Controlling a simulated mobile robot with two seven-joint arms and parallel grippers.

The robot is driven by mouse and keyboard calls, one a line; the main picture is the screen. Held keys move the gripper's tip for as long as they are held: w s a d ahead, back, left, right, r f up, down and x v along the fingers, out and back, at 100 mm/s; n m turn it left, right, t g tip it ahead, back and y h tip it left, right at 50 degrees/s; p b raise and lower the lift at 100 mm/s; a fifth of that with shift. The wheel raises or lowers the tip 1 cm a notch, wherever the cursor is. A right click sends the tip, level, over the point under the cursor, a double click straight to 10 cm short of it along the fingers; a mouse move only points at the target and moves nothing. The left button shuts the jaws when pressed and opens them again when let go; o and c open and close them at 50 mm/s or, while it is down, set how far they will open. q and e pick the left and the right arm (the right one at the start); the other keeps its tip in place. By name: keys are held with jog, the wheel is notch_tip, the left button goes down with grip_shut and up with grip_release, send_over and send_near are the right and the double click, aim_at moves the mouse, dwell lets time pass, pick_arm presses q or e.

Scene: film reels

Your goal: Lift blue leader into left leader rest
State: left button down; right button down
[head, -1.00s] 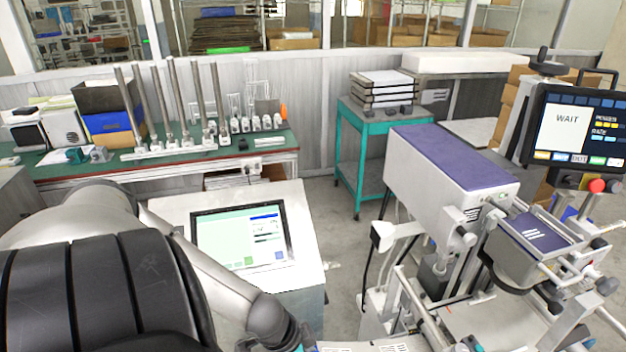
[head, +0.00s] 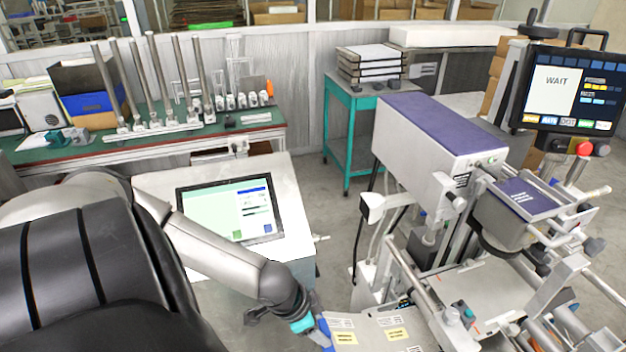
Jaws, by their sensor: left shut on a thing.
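My left gripper (head: 314,316) is low in the head view, at the left edge of the machine's front plate, with a teal band on its wrist. It is shut on a narrow blue piece (head: 323,329) that looks like the blue leader. The wrist and the bottom edge of the picture hide much of the fingers and the piece. I cannot pick out the left leader rest for certain. My right gripper is not in view.
A grey plate with white and yellow labels (head: 372,334) lies beside the gripper. The machine (head: 440,145), with rollers and rods, fills the right. A screen on a pale cabinet (head: 228,208) stands left of it. Behind are a green bench (head: 60,155) and a teal cart (head: 352,105).

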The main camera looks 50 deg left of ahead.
pick_arm(q)
jog(key=w+d+f+b, duration=0.2)
jog(key=w+d+b, duration=0.1)
jog(key=w, duration=0.4)
jog(key=shift+w+f+b, duration=0.3)
jog(key=shift+f+b, duration=0.05)
jog(key=shift+b, duration=0.1)
dwell(0.8)
jog(key=shift+d, duration=0.1)
jog(key=w+d+f+b, duration=0.3)
jog(key=w+b, duration=0.1)
jog(key=w, duration=0.4)
jog(key=shift+w+d+f, duration=0.15)
jog(key=shift+w+d, duration=0.15)
jog(key=shift+w, duration=0.1)
dwell(1.4)
dwell(1.3)
jog(key=b, duration=0.8)
send_over(382, 346)
jog(key=shift+f, duration=3.6)
